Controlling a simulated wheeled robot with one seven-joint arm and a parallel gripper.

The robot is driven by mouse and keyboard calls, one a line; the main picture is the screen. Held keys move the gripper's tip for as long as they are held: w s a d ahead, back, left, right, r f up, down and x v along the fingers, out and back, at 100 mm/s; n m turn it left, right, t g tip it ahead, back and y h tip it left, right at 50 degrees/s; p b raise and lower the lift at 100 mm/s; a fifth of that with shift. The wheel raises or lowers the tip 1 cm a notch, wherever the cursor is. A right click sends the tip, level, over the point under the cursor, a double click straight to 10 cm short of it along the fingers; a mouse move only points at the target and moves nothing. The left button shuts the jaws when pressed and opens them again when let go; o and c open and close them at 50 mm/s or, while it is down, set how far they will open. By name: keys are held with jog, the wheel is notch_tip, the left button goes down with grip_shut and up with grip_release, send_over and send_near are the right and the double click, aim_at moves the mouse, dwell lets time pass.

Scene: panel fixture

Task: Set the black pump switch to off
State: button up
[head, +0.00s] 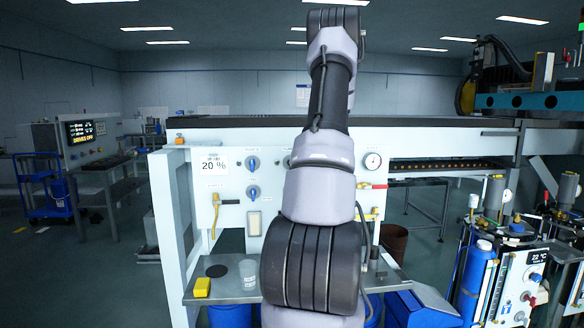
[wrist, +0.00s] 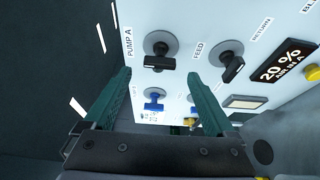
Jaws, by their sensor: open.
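In the wrist view, a black switch (wrist: 158,56) on a round grey plate sits on the white panel beside the label PUMP A. Its handle points down in that picture, towards my gripper. My gripper (wrist: 167,74) is open, with its two green fingers spread and nothing between them. In the head view, my arm hides the gripper and the black switches.
A blue knob (wrist: 154,101) shows between the fingers. The head view shows blue knobs (head: 253,163), a gauge (head: 373,161) and a yellow-handled lever (head: 216,206) on the panel. A shelf (head: 222,290) below holds a yellow block (head: 202,287) and a clear cup (head: 248,273).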

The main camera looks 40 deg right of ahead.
jog(key=s, duration=0.3)
jog(key=s+a, duration=0.1)
jog(key=s, duration=0.1)
dwell(0.4)
jog(key=w+a+r+n+g+y, duration=0.15)
jog(key=a+r+n+y, duration=0.35)
jog(key=a+n, duration=0.55)
jog(key=a+r+n+g+y, duration=0.3)
jog(key=a+n+y, duration=0.45)
jog(key=a, duration=0.65)
jog(key=s+a+r+n+g+h, duration=0.1)
jog(key=s+a+n+g+h, duration=0.1)
jog(key=s+a+n+g, duration=0.95)
jog(key=s+a+r+n+t+h, duration=0.1)
jog(key=s+r+n+t+h, duration=0.1)
jog(key=n, duration=0.9)
jog(key=s+r+n+t+h, duration=0.2)
jog(key=s+n, duration=0.3)
jog(key=n, duration=0.6)
jog(key=shift+a+r+t+h, duration=0.35)
jog(key=shift+t+h, duration=0.35)
jog(key=shift+h, duration=0.15)
